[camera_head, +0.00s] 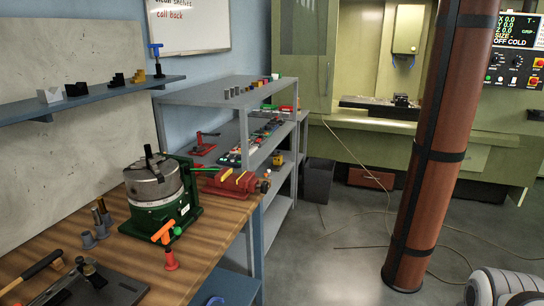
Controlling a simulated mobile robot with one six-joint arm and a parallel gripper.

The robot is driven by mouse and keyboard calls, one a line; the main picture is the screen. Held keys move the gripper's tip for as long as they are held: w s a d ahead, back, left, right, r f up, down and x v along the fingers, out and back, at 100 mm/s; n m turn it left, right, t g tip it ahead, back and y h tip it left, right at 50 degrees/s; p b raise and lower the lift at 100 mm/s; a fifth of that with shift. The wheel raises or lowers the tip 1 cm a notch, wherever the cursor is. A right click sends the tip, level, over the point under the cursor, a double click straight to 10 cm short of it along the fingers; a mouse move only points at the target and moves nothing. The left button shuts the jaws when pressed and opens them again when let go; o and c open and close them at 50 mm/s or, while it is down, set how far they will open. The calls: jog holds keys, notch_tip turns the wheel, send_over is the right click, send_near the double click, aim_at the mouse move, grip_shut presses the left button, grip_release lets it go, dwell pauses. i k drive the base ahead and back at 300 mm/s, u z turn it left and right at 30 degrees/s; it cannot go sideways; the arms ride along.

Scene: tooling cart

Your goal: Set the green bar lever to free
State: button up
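A green rotary table (188,208) with a grey chuck (153,186) on top stands on the wooden bench at the left. A thin green bar (204,169) sticks out to the right beside the chuck, roughly level, in front of the shelf and above the red vise. It looks like the green bar lever, but its pivot is hidden and I cannot read its setting. A small green ball knob (178,231) also shows at the front of the rotary table. Rounded white and grey parts of my arm show at the bottom right; my gripper is not visible.
A red vise (236,188) sits right of the chuck. A hammer (32,272) lies at the left. A brown column (430,150) rises from the open floor, where thin cables lie. Grey shelves (222,95) stand behind.

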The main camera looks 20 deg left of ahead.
aim_at(188, 171)
jog(key=u, duration=0.45)
jog(key=i, duration=0.95)
jog(key=u, duration=0.7)
jog(key=k, duration=0.85)
jog(key=u, duration=0.2)
jog(key=i, duration=1.4)
jog(key=z, duration=0.05)
